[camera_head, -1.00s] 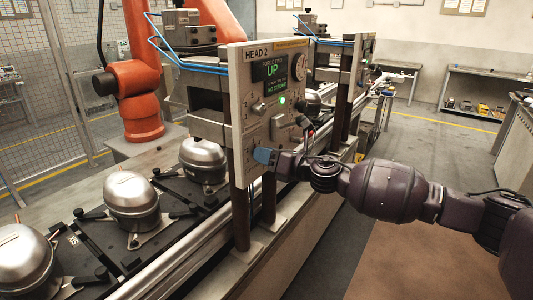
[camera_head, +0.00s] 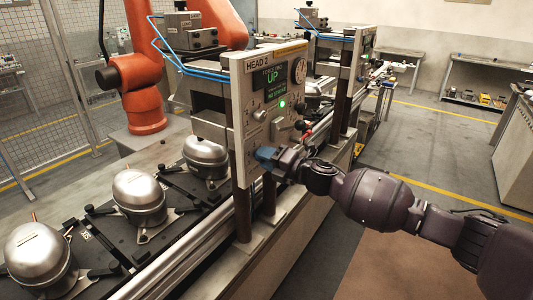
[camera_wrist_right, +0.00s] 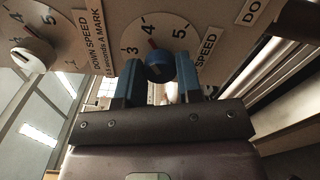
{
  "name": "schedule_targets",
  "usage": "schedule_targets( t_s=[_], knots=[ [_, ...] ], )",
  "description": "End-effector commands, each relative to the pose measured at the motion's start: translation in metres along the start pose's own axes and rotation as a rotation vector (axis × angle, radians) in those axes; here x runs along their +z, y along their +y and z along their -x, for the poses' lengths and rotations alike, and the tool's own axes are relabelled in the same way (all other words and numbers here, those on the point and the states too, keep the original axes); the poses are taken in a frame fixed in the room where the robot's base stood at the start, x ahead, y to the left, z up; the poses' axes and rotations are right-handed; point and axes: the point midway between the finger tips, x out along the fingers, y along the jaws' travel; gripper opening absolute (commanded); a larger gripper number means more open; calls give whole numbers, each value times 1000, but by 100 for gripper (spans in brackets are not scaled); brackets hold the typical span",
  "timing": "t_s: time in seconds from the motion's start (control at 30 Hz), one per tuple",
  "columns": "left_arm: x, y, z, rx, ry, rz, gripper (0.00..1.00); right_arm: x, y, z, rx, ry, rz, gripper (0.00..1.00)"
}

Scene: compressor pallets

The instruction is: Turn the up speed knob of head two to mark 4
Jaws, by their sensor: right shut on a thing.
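The head two panel (camera_head: 262,120) stands upright in the middle of the head view, with "HEAD 2" at its top and a green "UP" display (camera_head: 270,78). My right gripper (camera_head: 264,155) is at the panel's lower part. In the right wrist view my right gripper (camera_wrist_right: 158,80) has its blue fingers on either side of a dark blue knob (camera_wrist_right: 159,66), shut on it. The knob's white dial (camera_wrist_right: 165,35) shows 3, 4 and 5, and a red pointer shows near 4. Its label is partly hidden; "SPEED" is readable. My left gripper is not in view.
A white-capped down speed knob (camera_wrist_right: 34,54) sits on its own dial to the left in the wrist view. Silver compressors (camera_head: 139,195) stand on the line left of the panel. An orange robot arm (camera_head: 140,85) stands behind. The floor at right is open.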

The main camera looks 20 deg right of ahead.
Motion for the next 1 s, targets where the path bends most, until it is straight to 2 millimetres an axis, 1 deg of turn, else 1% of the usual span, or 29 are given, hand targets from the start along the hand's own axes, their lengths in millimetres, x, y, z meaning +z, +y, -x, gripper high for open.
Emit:
schedule_targets(
  t_s=[0.3, 0.77, 0.8, 0.93, 0.97, 1.0],
  knots=[
    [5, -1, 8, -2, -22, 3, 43, 1, 1, 0, 0, -2, -92, 9],
    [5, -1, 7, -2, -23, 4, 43, 2, 0, 0, 0, -3, -103, 9],
    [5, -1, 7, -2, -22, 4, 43, 2, 0, 0, 0, -3, -103, 36],
    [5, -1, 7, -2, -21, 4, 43, 1, 0, 0, 0, -2, -103, 56],
    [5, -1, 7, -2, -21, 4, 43, 1, 0, 0, 0, -2, -103, 59],
    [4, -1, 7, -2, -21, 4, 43, 1, 0, 0, 0, -2, -103, 59]
  ],
)
